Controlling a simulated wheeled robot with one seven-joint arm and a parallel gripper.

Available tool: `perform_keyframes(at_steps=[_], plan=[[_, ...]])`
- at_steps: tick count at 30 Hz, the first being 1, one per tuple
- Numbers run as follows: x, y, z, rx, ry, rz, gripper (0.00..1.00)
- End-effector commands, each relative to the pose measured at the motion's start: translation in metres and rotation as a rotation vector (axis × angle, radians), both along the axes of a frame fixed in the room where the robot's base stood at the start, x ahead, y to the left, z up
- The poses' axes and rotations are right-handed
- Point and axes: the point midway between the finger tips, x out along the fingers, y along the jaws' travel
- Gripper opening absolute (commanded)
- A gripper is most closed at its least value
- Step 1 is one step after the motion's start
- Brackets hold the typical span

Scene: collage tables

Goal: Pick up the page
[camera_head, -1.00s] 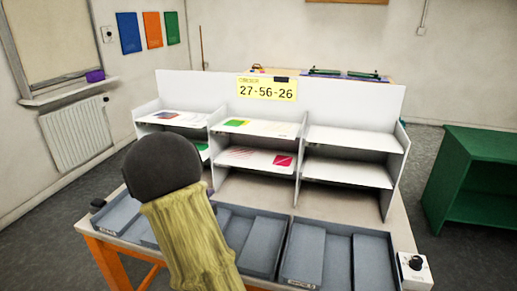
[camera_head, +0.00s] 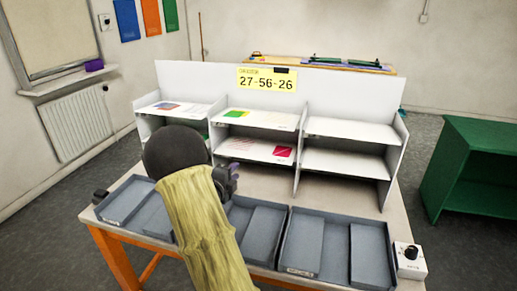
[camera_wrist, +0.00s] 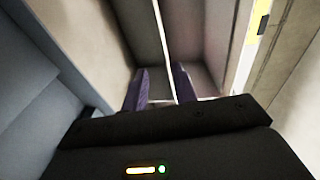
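Printed pages lie flat on the white shelf unit: one with blue and red (camera_head: 178,108) top left, one with green and yellow (camera_head: 243,116) top middle, and one with a crimson patch (camera_head: 262,151) on the middle lower shelf. A green patch shows at the left lower shelf, mostly hidden behind my arm. My gripper (camera_head: 230,178) is in front of the shelf unit, above the trays, apart from the pages. In the wrist view, its two dark purple fingers (camera_wrist: 160,85) stand apart. A thin white edge runs beyond the gap; I cannot tell whether it is shelf or page.
Grey-blue trays (camera_head: 320,214) line the table front. The right shelves (camera_head: 345,160) look empty. A yellow sign (camera_head: 266,79) reads 27-56-26. A white box with a black knob (camera_head: 410,256) sits at the front right. A green cabinet (camera_head: 476,168) stands right of the table.

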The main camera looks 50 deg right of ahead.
Motion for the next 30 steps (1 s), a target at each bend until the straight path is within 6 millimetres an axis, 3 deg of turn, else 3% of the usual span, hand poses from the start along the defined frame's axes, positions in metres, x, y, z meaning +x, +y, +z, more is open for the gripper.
perform_keyframes(at_steps=[9,23,30], plan=[[0.017,-0.05,-0.006,-0.001,0.0,-0.002,0.28],[0.02,-0.058,-0.007,-0.001,0.0,-0.001,0.28],[0.027,-0.09,-0.004,-0.002,0.0,-0.003,0.28]])
